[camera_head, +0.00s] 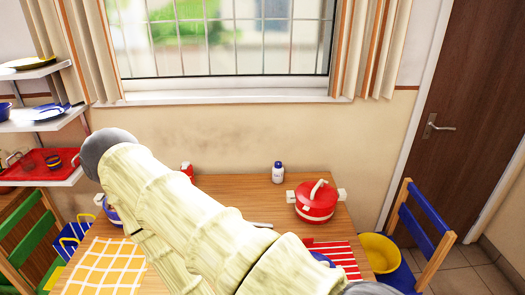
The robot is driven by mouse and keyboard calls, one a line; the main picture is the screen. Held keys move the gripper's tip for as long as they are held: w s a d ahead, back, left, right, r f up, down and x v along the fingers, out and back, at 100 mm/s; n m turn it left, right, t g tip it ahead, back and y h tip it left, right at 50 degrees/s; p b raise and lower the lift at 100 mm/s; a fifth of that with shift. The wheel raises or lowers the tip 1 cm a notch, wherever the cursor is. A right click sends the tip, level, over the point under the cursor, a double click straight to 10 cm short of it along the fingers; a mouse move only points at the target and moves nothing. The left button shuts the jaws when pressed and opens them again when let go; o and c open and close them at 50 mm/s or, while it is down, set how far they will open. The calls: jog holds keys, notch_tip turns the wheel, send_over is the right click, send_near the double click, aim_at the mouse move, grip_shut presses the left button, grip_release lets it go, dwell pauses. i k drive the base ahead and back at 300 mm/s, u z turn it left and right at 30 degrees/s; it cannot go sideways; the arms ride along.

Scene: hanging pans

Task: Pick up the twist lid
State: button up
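A small white bottle (278,175) stands upright near the back edge of the table, with a dark cap (278,164) on top. A red pot (316,204) with a red lid, a cream arched handle and pale side grips stands to its right. I cannot tell for certain which of these lids is the twist lid. My pale, wood-textured arm crosses the middle of the view from lower right to upper left and hides much of the table. My gripper does not show, so its state and any hold are hidden.
The wooden table (236,188) holds a yellow checked cloth (108,266) and a red-striped cloth (334,258). A blue chair (430,215) and yellow bucket (380,252) stand at right, a green chair (22,235) at left. Wall shelves (45,120) hold dishes. Bare tabletop lies around the bottle.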

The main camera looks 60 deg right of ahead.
aim_at(319, 195)
jog(key=u, duration=0.15)
jog(key=k, duration=1.2)
jog(key=z, duration=1.35)
jog(key=i, duration=0.45)
jog(key=z, duration=0.05)
